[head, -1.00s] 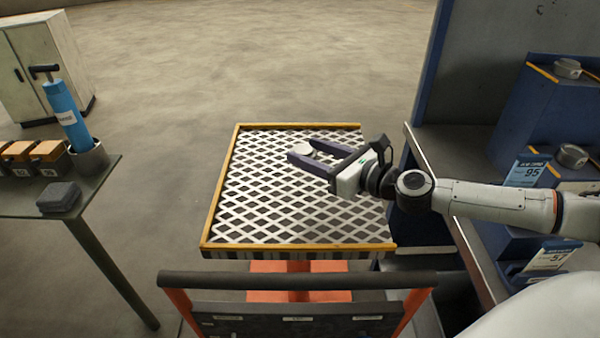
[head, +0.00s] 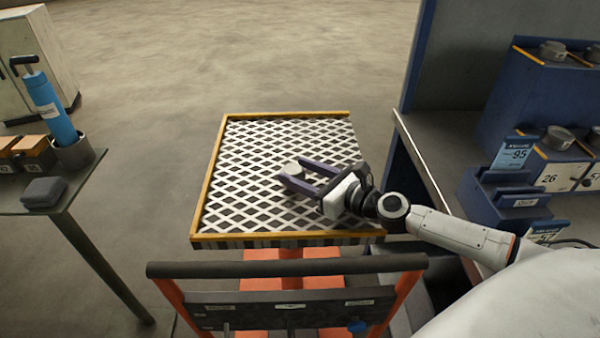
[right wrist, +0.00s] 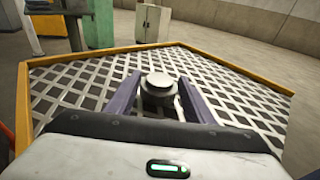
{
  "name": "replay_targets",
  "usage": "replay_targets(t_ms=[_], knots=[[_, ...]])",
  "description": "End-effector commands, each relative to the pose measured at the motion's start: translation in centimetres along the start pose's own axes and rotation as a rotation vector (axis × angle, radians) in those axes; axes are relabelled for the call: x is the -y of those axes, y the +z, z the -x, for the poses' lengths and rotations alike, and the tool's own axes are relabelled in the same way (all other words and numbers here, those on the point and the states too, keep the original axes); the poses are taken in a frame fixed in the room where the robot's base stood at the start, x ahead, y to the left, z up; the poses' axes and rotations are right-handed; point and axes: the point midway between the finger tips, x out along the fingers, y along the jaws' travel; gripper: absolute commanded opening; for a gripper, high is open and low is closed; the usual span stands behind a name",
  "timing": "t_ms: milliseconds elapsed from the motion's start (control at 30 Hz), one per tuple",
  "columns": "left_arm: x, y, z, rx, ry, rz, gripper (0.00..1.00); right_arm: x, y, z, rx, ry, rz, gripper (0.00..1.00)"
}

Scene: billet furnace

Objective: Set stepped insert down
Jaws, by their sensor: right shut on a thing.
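The stepped insert (head: 292,169) is a small grey round piece with a narrower top. My right gripper (head: 296,175) is shut on it, with one purple finger on each side. In the right wrist view the insert (right wrist: 158,88) stands upright between the fingertips, over the mesh top of the cart (head: 245,205). I cannot tell whether its underside touches the mesh. My left gripper is not in view.
The cart top has a raised yellow rim (head: 290,238) and is otherwise bare. A dark table (head: 85,185) with a blue pump (head: 50,105) is at left. A blue rack (head: 530,110) with round grey pieces and number cards stands on a bench at right.

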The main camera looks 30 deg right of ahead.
Motion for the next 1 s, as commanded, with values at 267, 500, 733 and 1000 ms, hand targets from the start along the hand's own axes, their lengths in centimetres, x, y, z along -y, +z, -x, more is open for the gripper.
replay_targets(t_ms=[267, 500, 733, 1000], knots=[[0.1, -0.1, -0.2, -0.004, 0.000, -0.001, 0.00, 0.0, -0.3, -0.1, 0.001, 0.000, 0.000, 0.59], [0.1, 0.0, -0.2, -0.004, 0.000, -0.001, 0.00, 0.0, -0.3, -0.1, 0.000, 0.000, 0.000, 0.66], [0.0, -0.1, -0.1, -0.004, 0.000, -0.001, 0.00, 0.0, -0.1, 0.4, -0.002, 0.000, -0.001, 0.66], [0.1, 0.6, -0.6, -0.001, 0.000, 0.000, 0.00, -0.1, -0.4, 4.0, -0.003, 0.001, -0.002, 0.66]])
